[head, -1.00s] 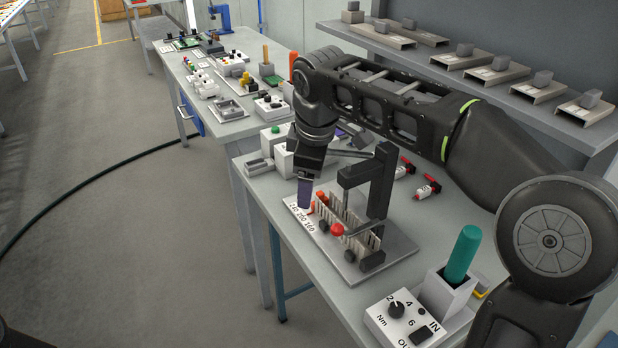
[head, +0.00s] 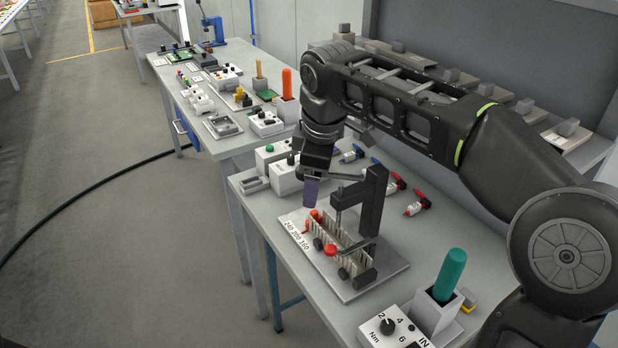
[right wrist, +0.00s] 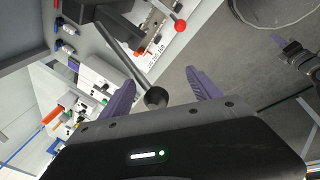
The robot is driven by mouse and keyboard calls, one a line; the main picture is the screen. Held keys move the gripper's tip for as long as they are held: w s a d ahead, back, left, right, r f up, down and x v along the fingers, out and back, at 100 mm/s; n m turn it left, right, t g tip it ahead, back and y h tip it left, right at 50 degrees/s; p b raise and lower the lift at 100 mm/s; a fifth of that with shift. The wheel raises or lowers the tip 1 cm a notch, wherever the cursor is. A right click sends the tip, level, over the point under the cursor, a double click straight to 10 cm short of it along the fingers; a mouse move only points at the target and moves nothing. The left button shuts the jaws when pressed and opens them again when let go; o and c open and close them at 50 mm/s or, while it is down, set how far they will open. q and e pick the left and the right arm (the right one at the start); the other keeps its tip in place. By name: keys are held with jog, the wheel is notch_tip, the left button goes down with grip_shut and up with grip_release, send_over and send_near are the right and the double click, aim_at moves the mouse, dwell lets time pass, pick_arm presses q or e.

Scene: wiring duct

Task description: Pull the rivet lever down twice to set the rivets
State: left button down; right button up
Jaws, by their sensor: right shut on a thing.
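The rivet press (head: 374,205) is a dark upright post on a grey base plate. Its lever (head: 345,177) is a thin grey rod reaching left from the post top; it ends in a black ball knob (right wrist: 155,97) in the right wrist view. My right gripper (head: 310,195) has purple fingers, which also show in the right wrist view (right wrist: 163,95) on either side of the knob. It is shut on the lever at the knob. A slotted duct (head: 338,238) lies on the plate under the press.
A red ball knob (head: 331,250) stands at the duct's front. A green-handled tool (head: 449,273) stands in a holder at the right, beside a torque control box (head: 388,326). White boxes (head: 287,172) stand behind the press. Red-tipped parts (head: 416,205) lie to its right.

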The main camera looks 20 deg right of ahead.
jog(key=shift+s+d+r+p, duration=0.25)
jog(key=shift+s+r+p, duration=0.1)
jog(key=shift+s+r, duration=0.4)
jog(key=shift+w+r, duration=0.1)
jog(key=shift+w, duration=0.05)
